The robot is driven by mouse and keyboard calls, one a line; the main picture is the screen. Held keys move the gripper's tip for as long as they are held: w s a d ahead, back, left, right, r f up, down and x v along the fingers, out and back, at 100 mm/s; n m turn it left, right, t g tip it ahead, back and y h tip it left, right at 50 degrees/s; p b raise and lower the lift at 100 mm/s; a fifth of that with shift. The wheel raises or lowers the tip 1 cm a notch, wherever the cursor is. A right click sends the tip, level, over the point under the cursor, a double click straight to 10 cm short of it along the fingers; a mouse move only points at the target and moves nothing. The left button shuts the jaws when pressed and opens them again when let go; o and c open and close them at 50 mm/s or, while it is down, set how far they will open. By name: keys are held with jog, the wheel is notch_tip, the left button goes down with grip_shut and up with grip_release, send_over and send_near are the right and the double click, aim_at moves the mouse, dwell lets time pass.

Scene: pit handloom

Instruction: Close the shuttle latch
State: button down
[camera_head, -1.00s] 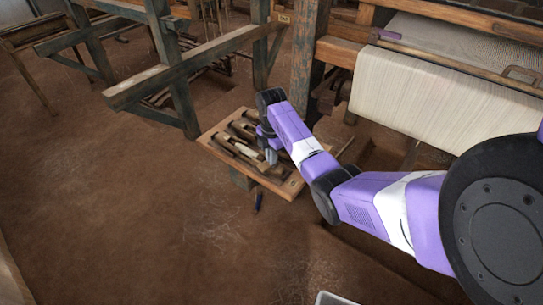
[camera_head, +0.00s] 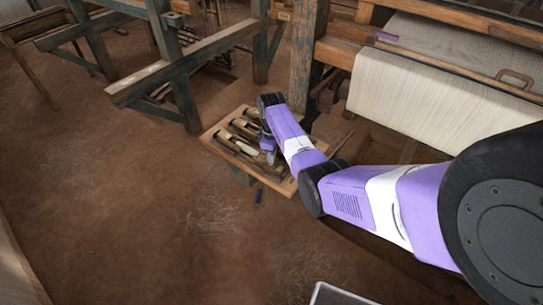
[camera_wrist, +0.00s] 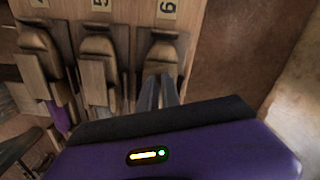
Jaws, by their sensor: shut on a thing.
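A wooden rack (camera_head: 286,186) of shuttles stands on the floor in front of the loom. In the wrist view its board (camera_wrist: 130,12) shows shuttle places with number labels, the rightmost reading 6. A wooden shuttle (camera_wrist: 161,52) lies in place 6, with a small wooden latch piece (camera_wrist: 158,69) across it. My gripper (camera_wrist: 160,88) is over the near part of this place, its grey fingers close together and shut on what looks like the latch piece. The fingertips hide the contact. In the head view my gripper (camera_head: 271,157) is low over the rack.
More shuttles with similar wooden pieces lie to the left, in place 5 (camera_wrist: 96,72) and further left (camera_wrist: 38,65). A loom post (camera_head: 308,55) and white cloth (camera_head: 440,105) stand behind and right. Wooden frame beams (camera_head: 190,65) are behind left.

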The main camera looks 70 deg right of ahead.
jog(key=shift+m+p, duration=0.35)
jog(key=shift+m, duration=1.55)
jog(key=c, duration=1.8)
grip_release()
jog(key=shift+r, duration=3.9)
